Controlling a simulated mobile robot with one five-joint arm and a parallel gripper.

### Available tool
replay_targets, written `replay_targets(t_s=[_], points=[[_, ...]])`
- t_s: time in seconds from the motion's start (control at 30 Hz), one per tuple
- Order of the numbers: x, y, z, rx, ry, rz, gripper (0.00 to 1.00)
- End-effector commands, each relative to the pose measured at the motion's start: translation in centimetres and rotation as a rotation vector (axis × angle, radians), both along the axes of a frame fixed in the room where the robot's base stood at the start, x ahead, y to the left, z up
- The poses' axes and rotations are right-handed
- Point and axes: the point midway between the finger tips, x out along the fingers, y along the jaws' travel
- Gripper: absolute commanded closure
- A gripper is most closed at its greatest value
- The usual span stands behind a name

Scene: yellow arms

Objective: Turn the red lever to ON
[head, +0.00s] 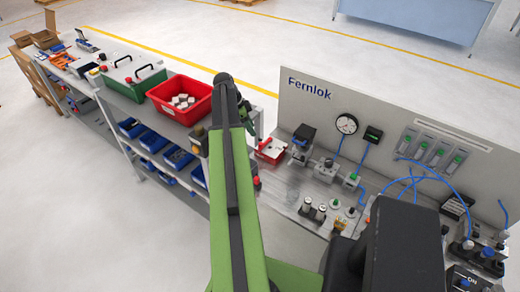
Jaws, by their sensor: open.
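I cannot make out the red lever for certain in the head view. A dark box (468,279) at the lower right edge bears pale lettering that seems to read ON, and my own black body part partly covers that area. A small red spot (257,183) shows beside my arm, too small to identify. My green arm rises through the middle of the view to a black joint at its top. My gripper does not show; the arm seems to hide it.
A grey workbench carries a Fernlok back panel (330,93), a round gauge (347,124), blue hoses and several fittings. A red tray (271,150) stands at its left end. Left of my arm, a long bench holds a red bin (180,112) and a green case (133,90). Open floor lies left.

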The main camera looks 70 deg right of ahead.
Motion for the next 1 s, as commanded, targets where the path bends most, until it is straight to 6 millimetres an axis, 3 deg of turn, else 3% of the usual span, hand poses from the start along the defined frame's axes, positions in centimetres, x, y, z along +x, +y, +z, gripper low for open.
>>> replay_targets(t_s=[0.03,0.4,0.77,1.0], points=[[-0.4,-0.2,-2.2,0.000,0.000,-0.001,0.58],[-2.9,-1.7,-9.0,0.001,0.001,0.001,0.58],[-3.5,-2.0,-9.5,0.001,0.000,0.000,0.58],[-3.5,-2.0,-9.5,0.001,0.000,0.000,0.87]])
